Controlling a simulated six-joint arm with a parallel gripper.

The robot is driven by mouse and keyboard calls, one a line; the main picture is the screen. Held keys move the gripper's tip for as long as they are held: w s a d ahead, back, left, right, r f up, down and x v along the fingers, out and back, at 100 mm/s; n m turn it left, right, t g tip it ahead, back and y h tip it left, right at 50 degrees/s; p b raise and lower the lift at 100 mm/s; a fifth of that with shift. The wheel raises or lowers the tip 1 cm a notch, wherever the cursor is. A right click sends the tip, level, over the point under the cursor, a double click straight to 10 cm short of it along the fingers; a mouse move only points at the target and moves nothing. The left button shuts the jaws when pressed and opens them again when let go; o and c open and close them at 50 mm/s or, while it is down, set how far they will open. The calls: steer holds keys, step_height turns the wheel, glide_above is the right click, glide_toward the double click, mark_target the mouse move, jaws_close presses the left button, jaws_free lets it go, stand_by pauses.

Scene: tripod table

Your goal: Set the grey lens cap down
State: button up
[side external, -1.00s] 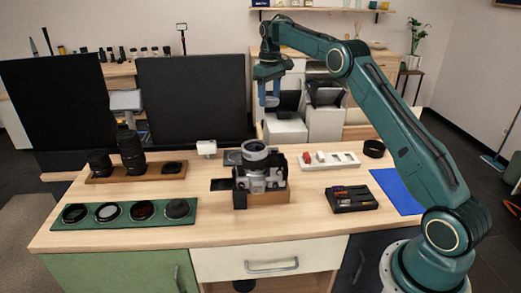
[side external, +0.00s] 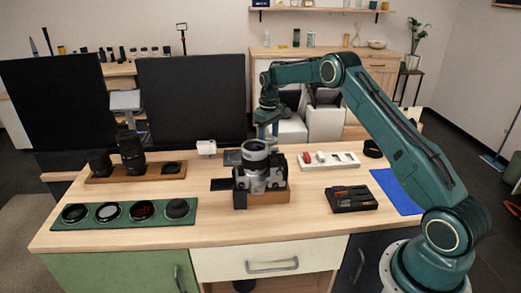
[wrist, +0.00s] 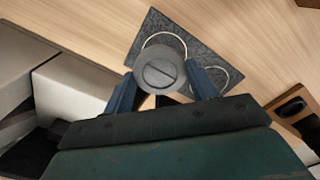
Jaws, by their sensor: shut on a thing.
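The grey lens cap (wrist: 160,73) is a round disc with a slot across its face. In the wrist view it sits between the two blue fingers of my gripper (wrist: 163,84), which is shut on it. Below it lies a dark grey speckled pad (wrist: 190,48) with two pale ring outlines; the cap overlaps part of one ring in this view. I cannot make out the cap there.
A wooden lens tray (side external: 150,174) and a green filter mat (side external: 150,233) are at the left. A white tray (side external: 330,162), a black case (side external: 351,198) and a blue mat (side external: 397,190) are at the right. The front table strip is clear.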

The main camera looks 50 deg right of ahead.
mark_target(269, 139)
steer(key=shift+f, duration=0.25)
steer(key=shift+f, duration=2.05)
steer(key=shift+f, duration=0.15)
steer(key=o, duration=1.1)
steer(key=shift+c, duration=0.2)
step_height(269, 139, up, 12)
steer(key=shift+f, duration=0.25)
steer(key=shift+r, duration=0.45)
steer(key=shift+r, duration=0.1)
